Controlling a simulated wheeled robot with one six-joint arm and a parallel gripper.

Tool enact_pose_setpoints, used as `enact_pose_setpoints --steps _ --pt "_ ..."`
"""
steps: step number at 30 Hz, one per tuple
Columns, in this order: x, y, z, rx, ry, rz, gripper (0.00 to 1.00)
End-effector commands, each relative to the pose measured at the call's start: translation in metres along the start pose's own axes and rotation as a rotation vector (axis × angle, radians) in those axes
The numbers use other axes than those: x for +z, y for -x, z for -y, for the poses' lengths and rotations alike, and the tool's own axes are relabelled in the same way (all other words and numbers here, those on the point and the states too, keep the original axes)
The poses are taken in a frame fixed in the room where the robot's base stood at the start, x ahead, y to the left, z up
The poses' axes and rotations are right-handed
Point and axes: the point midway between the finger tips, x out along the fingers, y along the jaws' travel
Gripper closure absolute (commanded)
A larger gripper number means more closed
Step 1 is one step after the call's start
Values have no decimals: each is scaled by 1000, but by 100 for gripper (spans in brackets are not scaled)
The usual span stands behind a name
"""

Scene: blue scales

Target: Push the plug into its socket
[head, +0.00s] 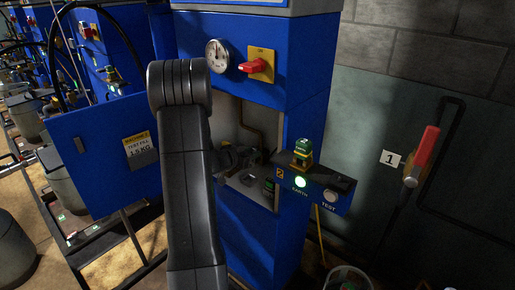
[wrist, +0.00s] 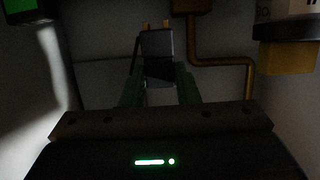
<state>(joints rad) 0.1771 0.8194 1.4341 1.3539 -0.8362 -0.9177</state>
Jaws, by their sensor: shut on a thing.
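In the wrist view a dark grey plug (wrist: 158,58) with two brass-coloured pins at its far end sits between the fingers of my gripper (wrist: 160,88). The gripper is shut on it, and the pins point away from the wrist. In the head view my gripper (head: 238,160) is a dark shape inside the open bay of the blue cabinet (head: 245,230). The plug cannot be made out there. I cannot pick out the socket for certain in either view; the bay is dark and my arm covers part of it.
A brass pipe (wrist: 248,75) bends along the bay's back wall, and a yellow block (wrist: 288,60) is at the right. The cabinet's open door (head: 105,150) is left of my arm. A control ledge (head: 325,190) with a lit green button juts out at the right.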

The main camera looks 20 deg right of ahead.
Motion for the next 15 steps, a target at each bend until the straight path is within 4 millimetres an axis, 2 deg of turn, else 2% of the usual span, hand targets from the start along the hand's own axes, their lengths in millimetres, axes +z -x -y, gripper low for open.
enact_pose_setpoints --steps 1,6,10,15 --pt "20 2 2 -2 1 0 94" --pt "45 13 3 -2 0 -3 94" --pt "53 18 3 -1 0 -4 94" --pt "53 19 3 -1 0 -4 94"
